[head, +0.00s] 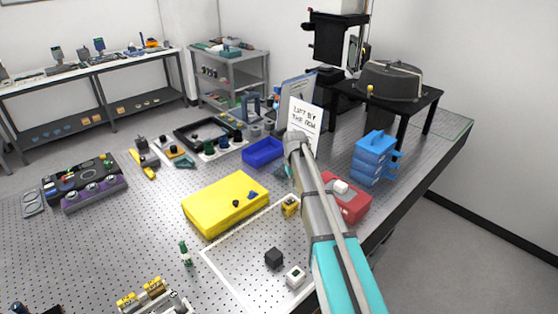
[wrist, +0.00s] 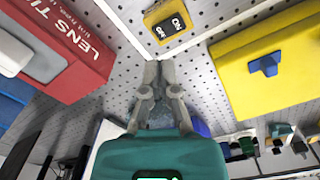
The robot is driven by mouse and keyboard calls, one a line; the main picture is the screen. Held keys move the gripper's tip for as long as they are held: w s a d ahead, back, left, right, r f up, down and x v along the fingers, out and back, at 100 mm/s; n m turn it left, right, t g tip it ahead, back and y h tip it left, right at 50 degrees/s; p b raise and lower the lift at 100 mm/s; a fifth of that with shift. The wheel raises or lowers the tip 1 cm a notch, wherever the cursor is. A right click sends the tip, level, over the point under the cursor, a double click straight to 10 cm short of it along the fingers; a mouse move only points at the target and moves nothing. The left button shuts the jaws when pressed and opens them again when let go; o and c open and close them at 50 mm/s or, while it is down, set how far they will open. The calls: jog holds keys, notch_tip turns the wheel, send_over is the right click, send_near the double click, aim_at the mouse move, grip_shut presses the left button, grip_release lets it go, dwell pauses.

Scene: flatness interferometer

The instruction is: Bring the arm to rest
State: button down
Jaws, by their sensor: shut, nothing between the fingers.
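My gripper (wrist: 159,72) shows in the wrist view with its two grey fingers together and nothing between them. It hangs above the perforated optical table, apart from the things around it. In the head view my arm reaches up from the bottom right over the table, and the gripper is mostly hidden behind it. A yellow case (head: 222,205) lies left of the arm, and in the wrist view it is at the right (wrist: 270,75). A red lens tissue box (head: 350,205) stands close to the arm's right side and is at the left in the wrist view (wrist: 60,50).
A small yellow switch box (head: 290,206) sits near the white outlined area, with a dark cube (head: 274,258) inside it. A blue bin (head: 263,152), a sign (head: 305,118) and blue stacked drawers (head: 372,160) stand nearby.

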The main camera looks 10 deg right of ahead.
jog(key=s+d+f+m+b, duration=0.1)
jog(key=s+f+b, duration=0.1)
jog(key=s, duration=2.7)
